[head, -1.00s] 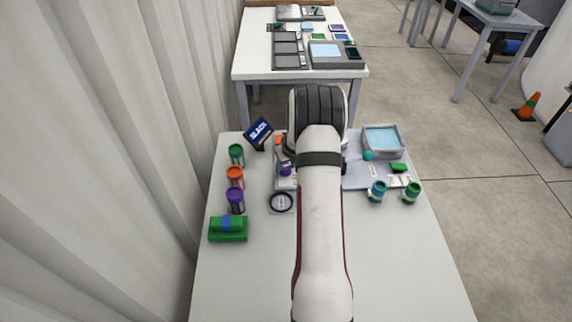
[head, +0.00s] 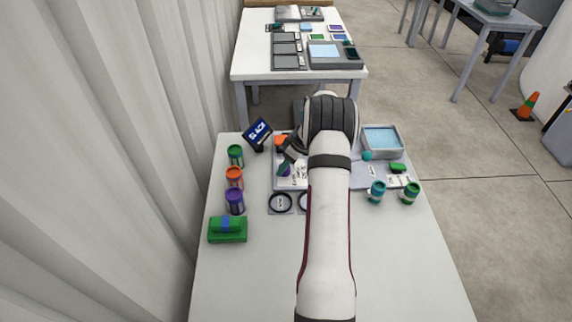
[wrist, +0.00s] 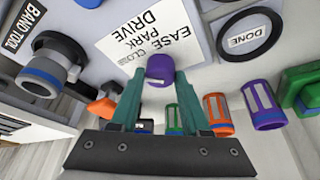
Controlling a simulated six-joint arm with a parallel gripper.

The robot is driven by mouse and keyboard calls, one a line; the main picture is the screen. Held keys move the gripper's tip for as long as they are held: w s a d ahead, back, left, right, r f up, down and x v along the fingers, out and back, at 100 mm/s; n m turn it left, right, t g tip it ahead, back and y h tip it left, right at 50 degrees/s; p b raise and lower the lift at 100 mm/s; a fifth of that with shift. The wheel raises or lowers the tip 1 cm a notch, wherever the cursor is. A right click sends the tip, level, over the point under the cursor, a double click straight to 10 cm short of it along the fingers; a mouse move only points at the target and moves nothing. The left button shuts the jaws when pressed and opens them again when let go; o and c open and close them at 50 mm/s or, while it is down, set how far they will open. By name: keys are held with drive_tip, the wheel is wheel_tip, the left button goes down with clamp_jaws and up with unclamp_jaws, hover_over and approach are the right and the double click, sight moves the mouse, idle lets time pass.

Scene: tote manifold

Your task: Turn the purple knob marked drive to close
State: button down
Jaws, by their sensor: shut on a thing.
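The purple knob (wrist: 160,68) is on a white panel (wrist: 125,30) in the wrist view. Printed words on the panel, upside down here, read EASE, PARK, DRIVE and CLOSE. CLOSE is just left of the knob. A small pale mark shows on the knob's lower edge. My gripper (wrist: 160,82) has its green fingertips on both sides of the knob and is shut on it. In the head view my gripper (head: 285,165) is over the panel, left of my arm, and mostly hides the knob.
Green (head: 236,155), orange (head: 234,178) and purple (head: 235,201) canisters stand left, near a green block (head: 228,230). A DONE disc (wrist: 249,37) is beside the panel. A grey tray (head: 402,150) and teal jars stand right. The front tabletop is clear.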

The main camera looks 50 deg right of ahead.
idle(0.4)
drive_tip(key=shift+c, duration=1.9)
unclamp_jaws()
drive_tip(key=v, duration=1.6)
drive_tip(key=shift+w, duration=0.15)
